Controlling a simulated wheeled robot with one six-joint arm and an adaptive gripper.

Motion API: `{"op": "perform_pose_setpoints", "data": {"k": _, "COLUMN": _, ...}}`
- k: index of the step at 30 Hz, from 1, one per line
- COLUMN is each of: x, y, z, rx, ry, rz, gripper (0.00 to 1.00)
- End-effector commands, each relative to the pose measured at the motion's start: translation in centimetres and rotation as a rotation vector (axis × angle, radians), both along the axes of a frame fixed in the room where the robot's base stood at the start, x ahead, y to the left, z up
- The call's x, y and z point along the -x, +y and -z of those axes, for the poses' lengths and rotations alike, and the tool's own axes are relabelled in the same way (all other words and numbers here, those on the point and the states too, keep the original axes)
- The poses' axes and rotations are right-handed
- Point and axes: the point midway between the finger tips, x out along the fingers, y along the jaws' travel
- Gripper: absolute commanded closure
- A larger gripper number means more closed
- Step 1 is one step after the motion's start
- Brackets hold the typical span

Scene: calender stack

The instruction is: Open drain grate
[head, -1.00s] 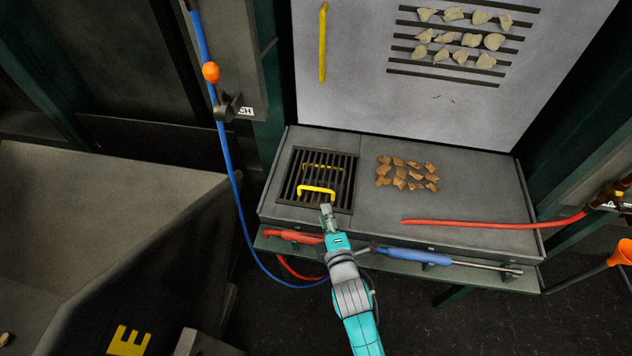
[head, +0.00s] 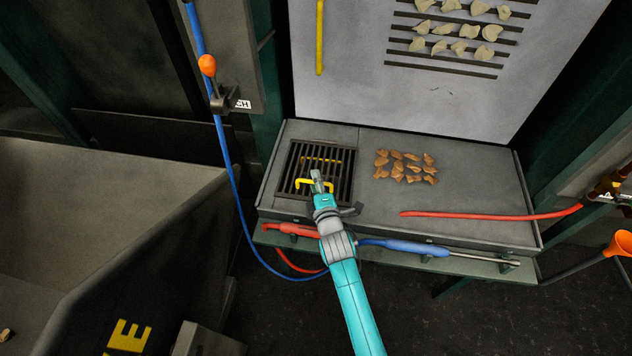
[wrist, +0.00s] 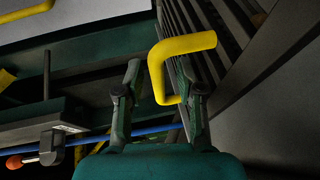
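The drain grate (head: 344,163) is a dark square of bars set into the left end of the grey worktop and looks closed. Its near yellow handle (head: 302,184) is partly covered by my gripper (head: 317,177). A second yellow bar (head: 318,160) shows farther back at the grate. In the wrist view my gripper (wrist: 160,70) has its two fingers apart. The bent yellow handle (wrist: 182,46) shows at the fingers, with one leg in the gap between them and close to the right finger. I cannot tell whether they touch.
Brown lumps (head: 405,166) lie on the worktop (head: 470,180) right of the grate, with a red hose (head: 480,215) nearer the front. A red-handled tool (head: 290,230) and a blue-handled tool (head: 405,250) lie along the front ledge. A blue hose (head: 222,130) hangs at left.

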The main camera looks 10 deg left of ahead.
Motion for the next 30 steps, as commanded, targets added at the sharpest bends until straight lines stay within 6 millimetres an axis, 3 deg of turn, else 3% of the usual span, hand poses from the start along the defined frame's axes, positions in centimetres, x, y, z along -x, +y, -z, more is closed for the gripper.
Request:
{"op": "perform_pose_setpoints", "data": {"k": 4, "x": 0.0, "y": 0.0, "z": 0.0, "rx": 0.000, "ry": 0.000, "rz": 0.000, "gripper": 0.63}}
{"op": "perform_pose_setpoints", "data": {"k": 9, "x": 0.0, "y": 0.0, "z": 0.0, "rx": 0.000, "ry": 0.000, "rz": 0.000, "gripper": 1.00}}
{"op": "perform_pose_setpoints", "data": {"k": 20, "x": 0.0, "y": 0.0, "z": -0.2, "rx": -0.002, "ry": 0.006, "rz": 0.000, "gripper": 1.00}}
{"op": "perform_pose_setpoints", "data": {"k": 30, "x": -0.8, "y": 0.0, "z": -2.7, "rx": -0.007, "ry": 0.114, "rz": 0.000, "gripper": 1.00}}
